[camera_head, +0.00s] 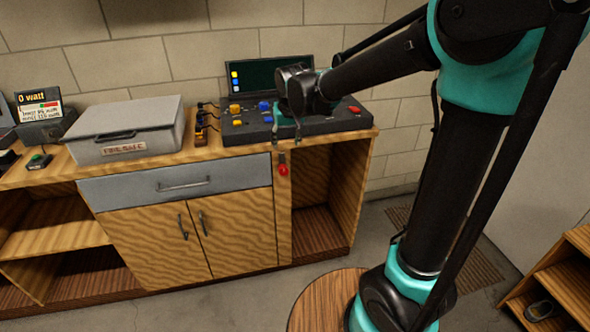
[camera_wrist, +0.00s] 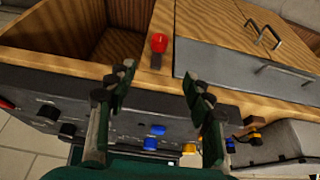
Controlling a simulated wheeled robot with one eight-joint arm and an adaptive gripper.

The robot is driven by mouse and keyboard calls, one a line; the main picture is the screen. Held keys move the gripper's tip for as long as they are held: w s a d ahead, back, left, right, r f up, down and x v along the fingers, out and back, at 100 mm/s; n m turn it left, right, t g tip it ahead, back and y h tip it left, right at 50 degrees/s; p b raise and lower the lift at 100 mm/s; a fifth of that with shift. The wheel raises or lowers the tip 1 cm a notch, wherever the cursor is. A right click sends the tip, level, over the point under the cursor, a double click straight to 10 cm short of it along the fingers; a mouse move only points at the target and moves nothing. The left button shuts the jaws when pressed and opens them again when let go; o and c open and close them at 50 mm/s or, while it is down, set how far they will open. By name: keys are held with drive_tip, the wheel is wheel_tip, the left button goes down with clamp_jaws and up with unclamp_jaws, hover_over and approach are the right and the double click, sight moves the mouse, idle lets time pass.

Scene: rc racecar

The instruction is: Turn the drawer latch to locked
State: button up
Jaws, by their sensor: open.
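The drawer latch (camera_head: 283,169) has a red knob and sits on the narrow wooden post just right of the grey drawer (camera_head: 130,190). The red knob hangs at the lower end of the latch in the head view. The latch also shows in the wrist view (camera_wrist: 158,43), beyond the fingertips, beside the drawer front (camera_wrist: 225,65). My gripper (camera_head: 286,132) is above the front edge of the bench, a little above the latch. Its two fingers (camera_wrist: 160,85) are apart with nothing between them, and they appear clear of the latch.
A black control panel (camera_head: 330,124) with coloured knobs lies beneath my gripper, with a dark screen (camera_head: 262,76) behind. A grey safe box (camera_head: 128,130) stands left. The drawer handle (camera_head: 184,186) sticks out. An open shelf (camera_head: 325,190) is right of the latch.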

sight(283, 167)
drive_tip(key=x, duration=1.7)
drive_tip(key=shift+w, duration=0.1)
drive_tip(key=c, duration=1.2)
